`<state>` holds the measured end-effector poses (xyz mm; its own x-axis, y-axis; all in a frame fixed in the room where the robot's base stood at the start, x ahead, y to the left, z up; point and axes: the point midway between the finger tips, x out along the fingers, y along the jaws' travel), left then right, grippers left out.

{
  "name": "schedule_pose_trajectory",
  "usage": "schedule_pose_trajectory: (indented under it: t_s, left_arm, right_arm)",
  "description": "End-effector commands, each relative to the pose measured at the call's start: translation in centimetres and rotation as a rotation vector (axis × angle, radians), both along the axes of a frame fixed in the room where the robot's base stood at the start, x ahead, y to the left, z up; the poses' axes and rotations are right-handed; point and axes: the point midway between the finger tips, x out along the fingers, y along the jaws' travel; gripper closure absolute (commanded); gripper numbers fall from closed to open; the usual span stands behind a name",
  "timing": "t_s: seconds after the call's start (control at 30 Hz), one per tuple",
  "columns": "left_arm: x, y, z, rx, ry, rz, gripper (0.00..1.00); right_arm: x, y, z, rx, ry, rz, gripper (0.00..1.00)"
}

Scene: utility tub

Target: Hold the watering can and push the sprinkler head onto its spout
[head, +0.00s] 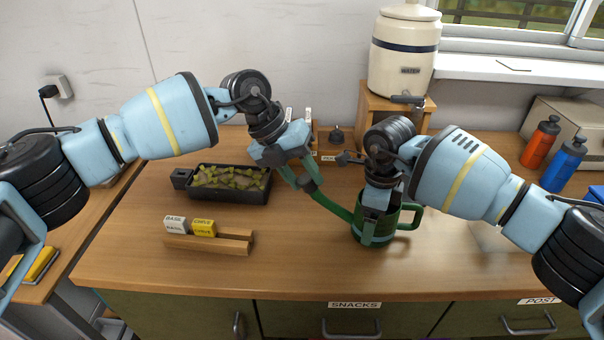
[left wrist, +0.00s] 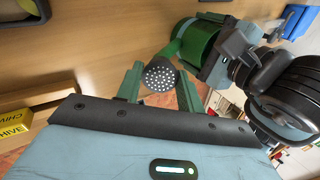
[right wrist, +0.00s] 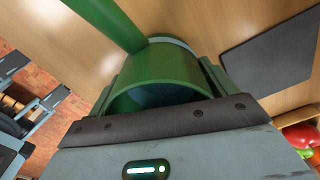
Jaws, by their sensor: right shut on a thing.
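The green watering can (head: 408,224) stands upright on the table, its long spout (head: 333,206) rising to the left. My right gripper (head: 376,212) is shut on the can's body from above; the right wrist view shows the can's round opening (right wrist: 160,95) between the fingers. The dark grey sprinkler head (head: 308,184) is at the spout's upper end; its dotted face shows in the left wrist view (left wrist: 160,76). How firmly it sits there is hidden. My left gripper (head: 298,172) is open, its fingers apart on either side of the sprinkler head.
A black tray of green pieces (head: 232,196) is at the left, with a wooden holder with labelled blocks (head: 208,242) in front. A water crock (head: 404,55) stands on a wooden stand behind. Red (head: 540,142) and blue (head: 564,164) bottles are at the right. The front middle is clear.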

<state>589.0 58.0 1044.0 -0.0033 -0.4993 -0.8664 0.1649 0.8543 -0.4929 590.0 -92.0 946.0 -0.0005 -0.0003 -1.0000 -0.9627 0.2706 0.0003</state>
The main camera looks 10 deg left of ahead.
Motion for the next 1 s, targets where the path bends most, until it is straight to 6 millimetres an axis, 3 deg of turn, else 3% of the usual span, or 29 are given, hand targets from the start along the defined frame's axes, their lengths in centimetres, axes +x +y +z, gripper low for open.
schedule_pose_trajectory:
  t_s: [0.03,0.17,0.53,1.0]
  left_arm:
    - [0.0,0.0,-0.1,0.001,0.002,-0.001,0.55]
    - [0.0,0.0,-0.1,0.0,0.002,-0.001,0.39]
    - [0.0,0.3,0.5,0.0,-0.001,0.0,0.39]
    - [0.1,4.4,7.7,-0.001,-0.001,0.002,0.39]
  right_arm:
    - [0.0,0.1,0.1,0.002,-0.002,0.001,0.5]
    - [0.0,0.1,0.1,0.002,-0.002,0.001,0.5]
    - [0.0,0.0,0.1,0.002,-0.002,0.0,0.5]
    - [0.0,0.0,0.1,0.001,-0.001,0.0,0.5]
